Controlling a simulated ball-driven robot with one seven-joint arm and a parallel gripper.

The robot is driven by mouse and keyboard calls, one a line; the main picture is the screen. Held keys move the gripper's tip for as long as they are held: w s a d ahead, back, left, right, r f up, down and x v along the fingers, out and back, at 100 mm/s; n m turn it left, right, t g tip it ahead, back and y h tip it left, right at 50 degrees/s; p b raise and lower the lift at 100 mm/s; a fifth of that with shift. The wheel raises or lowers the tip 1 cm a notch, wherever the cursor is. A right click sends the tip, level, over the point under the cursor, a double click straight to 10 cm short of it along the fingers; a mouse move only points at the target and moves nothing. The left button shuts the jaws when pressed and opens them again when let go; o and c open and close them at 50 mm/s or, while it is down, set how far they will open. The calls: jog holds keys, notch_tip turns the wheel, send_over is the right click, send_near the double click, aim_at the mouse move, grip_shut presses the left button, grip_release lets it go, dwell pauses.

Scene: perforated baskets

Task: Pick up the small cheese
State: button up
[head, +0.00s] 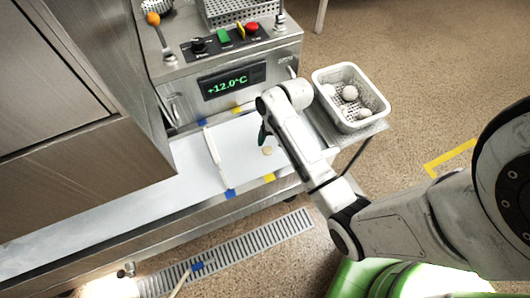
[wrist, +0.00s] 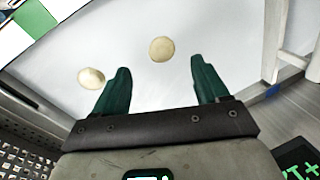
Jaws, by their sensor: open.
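Two pale round cheeses show in the wrist view on a white surface. One cheese (wrist: 161,49) lies ahead of the fingertips, between their lines. The other cheese (wrist: 91,77) lies to the left, outside the left finger. They look close in size, so I cannot tell which is the small one. In the head view one cheese (head: 267,150) shows on the white surface beside my arm; the other is not visible there. My gripper (wrist: 160,66) is open and empty, with dark green fingers. In the head view my gripper (head: 263,134) is above the surface, mostly hidden by my arm.
A white perforated basket (head: 382,106) with several white balls stands right of the machine. The machine has a +12.0°C display (head: 232,81) and knobs behind the white surface (head: 190,160). A white rail (head: 213,146) stands left of the cheese. A floor drain (head: 240,245) lies in front.

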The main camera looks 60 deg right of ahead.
aim_at(269, 149)
jog(key=shift+b+x, duration=0.8)
jog(key=shift+x, duration=2.7)
jog(key=shift+c, duration=0.2)
jog(key=c, duration=1.1)
